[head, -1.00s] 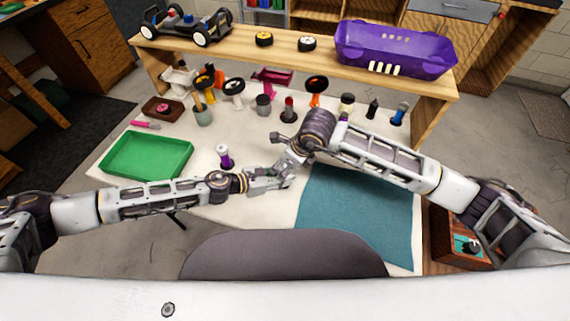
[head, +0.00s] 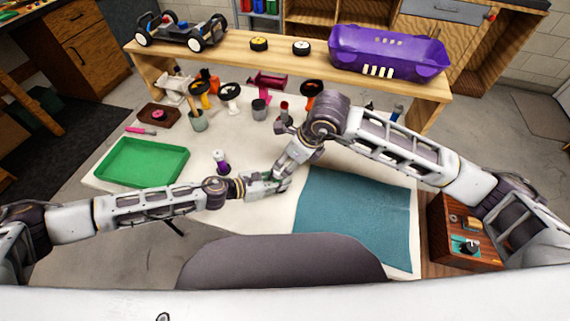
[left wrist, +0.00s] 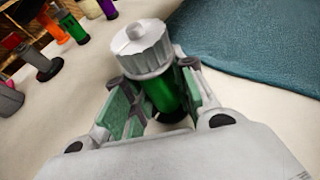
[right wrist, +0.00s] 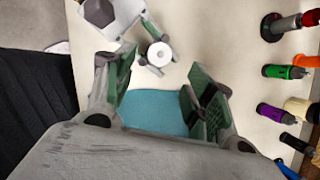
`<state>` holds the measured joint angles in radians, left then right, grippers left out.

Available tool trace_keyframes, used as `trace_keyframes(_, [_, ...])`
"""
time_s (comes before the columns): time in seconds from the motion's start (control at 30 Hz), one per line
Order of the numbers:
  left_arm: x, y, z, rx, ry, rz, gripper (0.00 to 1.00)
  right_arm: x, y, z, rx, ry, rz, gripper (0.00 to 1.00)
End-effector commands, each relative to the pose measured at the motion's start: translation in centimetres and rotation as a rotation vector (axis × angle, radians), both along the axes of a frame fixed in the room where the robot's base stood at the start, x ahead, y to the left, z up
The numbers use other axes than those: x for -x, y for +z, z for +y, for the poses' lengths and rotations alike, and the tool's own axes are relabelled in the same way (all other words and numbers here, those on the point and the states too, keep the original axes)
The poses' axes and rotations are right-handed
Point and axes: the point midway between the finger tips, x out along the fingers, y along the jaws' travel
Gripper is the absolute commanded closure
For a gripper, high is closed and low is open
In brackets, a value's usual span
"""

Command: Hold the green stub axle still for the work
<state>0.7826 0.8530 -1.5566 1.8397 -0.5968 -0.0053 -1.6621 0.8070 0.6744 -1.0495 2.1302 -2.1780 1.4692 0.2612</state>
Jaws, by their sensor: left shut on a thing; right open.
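The green stub axle (left wrist: 160,95) stands upright between the fingers of my left gripper (left wrist: 155,88), topped by a grey ribbed cap (left wrist: 142,48). My left gripper is shut on it, low over the bench beside the teal mat. In the right wrist view the round pale cap (right wrist: 159,54) shows from above; the green body below it is mostly hidden. My right gripper (right wrist: 163,80) is open and empty, pointing down close above the left one. In the head view both grippers meet near the bench middle, and the axle is hard to make out.
The teal mat (head: 355,220) lies to the right, a green tray (head: 145,178) to the left. Several coloured parts stand along the back under a wooden shelf (head: 285,62) bearing a purple car body (head: 385,50).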

Motion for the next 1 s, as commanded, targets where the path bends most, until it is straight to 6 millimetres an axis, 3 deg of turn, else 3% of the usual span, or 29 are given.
trace_keyframes(0.33, [0.0,0.0,0.0,0.0,0.0,0.0,0.99,0.8,3.8,-1.3,0.0,0.0,-0.002,0.46])
trace_keyframes(0.87, [0.0,0.0,0.0,0.0,0.0,0.0,0.99,1.0,4.4,-1.5,0.001,0.0,-0.001,0.46])
trace_keyframes(0.9, [0.0,0.0,0.0,0.0,0.0,0.0,0.7,1.0,4.4,-1.5,0.001,0.0,-0.001,0.46])
trace_keyframes(1.0, [0.0,0.0,0.0,0.0,0.0,0.0,0.57,1.0,4.4,-1.5,0.001,0.0,-0.001,0.46])
